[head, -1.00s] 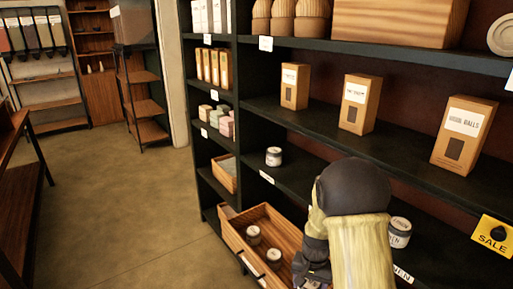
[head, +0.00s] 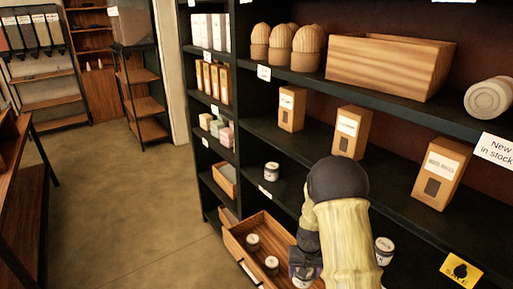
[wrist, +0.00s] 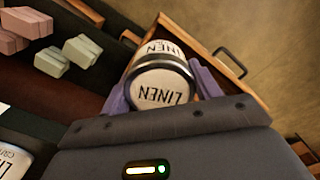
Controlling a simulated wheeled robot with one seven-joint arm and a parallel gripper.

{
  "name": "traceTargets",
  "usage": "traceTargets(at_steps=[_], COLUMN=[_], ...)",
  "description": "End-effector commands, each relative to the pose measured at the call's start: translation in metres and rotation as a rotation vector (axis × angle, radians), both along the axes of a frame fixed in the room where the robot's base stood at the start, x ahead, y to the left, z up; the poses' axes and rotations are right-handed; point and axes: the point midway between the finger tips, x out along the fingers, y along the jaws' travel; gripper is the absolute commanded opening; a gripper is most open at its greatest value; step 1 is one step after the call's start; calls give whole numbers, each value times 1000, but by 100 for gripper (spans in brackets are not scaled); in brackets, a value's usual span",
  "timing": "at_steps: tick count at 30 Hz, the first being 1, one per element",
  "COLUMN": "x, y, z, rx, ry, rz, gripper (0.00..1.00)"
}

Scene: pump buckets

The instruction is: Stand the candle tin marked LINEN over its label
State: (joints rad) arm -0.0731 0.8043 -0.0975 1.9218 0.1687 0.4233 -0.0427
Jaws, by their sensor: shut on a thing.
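My gripper (wrist: 160,92) is shut on a white candle tin (wrist: 160,75), with a purple finger on either side. LINEN is printed on its near end and again on its side; the tin is seen tilted in the wrist view. In the head view my gripper (head: 304,262) is low, at the right end of a wooden drawer (head: 232,249), with the held tin (head: 302,279) partly showing under it. My arm hides part of the shelf there. The label for LINEN cannot be made out in the head view.
Two tins (head: 252,242) (head: 271,265) sit in the drawer. One tin (head: 271,171) stands on the lower shelf behind a white label strip (head: 265,191). Another tin (head: 384,251) stands right of my arm, near a yellow SALE sign (head: 460,270). Boxes (head: 351,132) stand on the shelf above.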

Motion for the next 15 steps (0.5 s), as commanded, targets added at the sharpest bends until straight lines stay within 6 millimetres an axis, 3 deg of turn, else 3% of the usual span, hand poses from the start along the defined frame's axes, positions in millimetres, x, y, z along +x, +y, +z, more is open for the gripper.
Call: traceTargets(at_steps=[1, 6, 15], x=[2, 7, 10], y=[-1, -3, -3], z=[15, 28, 31], rx=[0, 1, 1], ry=[1, 0, 0], rz=[14, 66, 103], gripper=[36, 36, 36])
